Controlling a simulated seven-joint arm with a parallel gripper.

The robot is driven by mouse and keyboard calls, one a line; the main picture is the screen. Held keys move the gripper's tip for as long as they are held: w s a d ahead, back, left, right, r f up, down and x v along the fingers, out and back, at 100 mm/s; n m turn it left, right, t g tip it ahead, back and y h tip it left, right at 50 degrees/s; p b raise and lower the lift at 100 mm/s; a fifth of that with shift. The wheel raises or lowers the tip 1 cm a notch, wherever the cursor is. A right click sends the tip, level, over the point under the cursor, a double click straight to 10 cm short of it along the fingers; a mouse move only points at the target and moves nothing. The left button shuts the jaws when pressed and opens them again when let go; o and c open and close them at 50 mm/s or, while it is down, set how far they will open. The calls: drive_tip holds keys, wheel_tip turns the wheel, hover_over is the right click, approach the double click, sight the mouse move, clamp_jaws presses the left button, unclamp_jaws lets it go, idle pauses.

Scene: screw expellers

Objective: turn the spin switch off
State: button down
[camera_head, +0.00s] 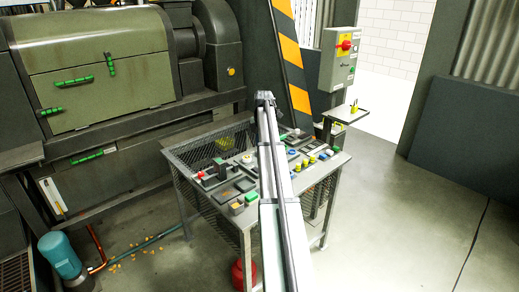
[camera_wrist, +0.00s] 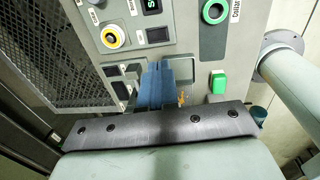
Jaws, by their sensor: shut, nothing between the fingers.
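The control panel (camera_wrist: 180,15) fills the wrist view, and my gripper (camera_wrist: 167,68) is over it with its blue-grey fingers together and empty. Black switches (camera_wrist: 123,90) sit just left of the fingers, and another black switch (camera_wrist: 157,34) is beyond their tips. I cannot read which one is the spin switch. The fingers partly cover the panel, and I cannot tell whether they touch it. In the head view, the console table (camera_head: 247,223) carries several buttons and switches. My arm crosses in front of it and hides its middle.
Around the fingers are a yellow ring button (camera_wrist: 113,38), a green ring (camera_wrist: 213,12), a green button (camera_wrist: 218,82) and a small yellow item (camera_wrist: 182,98). A control box with a red knob (camera_head: 345,45) stands behind. Floor at right (camera_head: 430,220) is clear.

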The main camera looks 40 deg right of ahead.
drive_tip(key=shift+r, duration=0.3)
drive_tip(key=shift+w+a+r, duration=0.15)
drive_tip(key=shift+w, duration=0.45)
approach(255, 168)
drive_tip(key=f, duration=0.6)
drive_tip(key=shift+w+f, duration=0.3)
drive_tip(key=shift+f, duration=0.1)
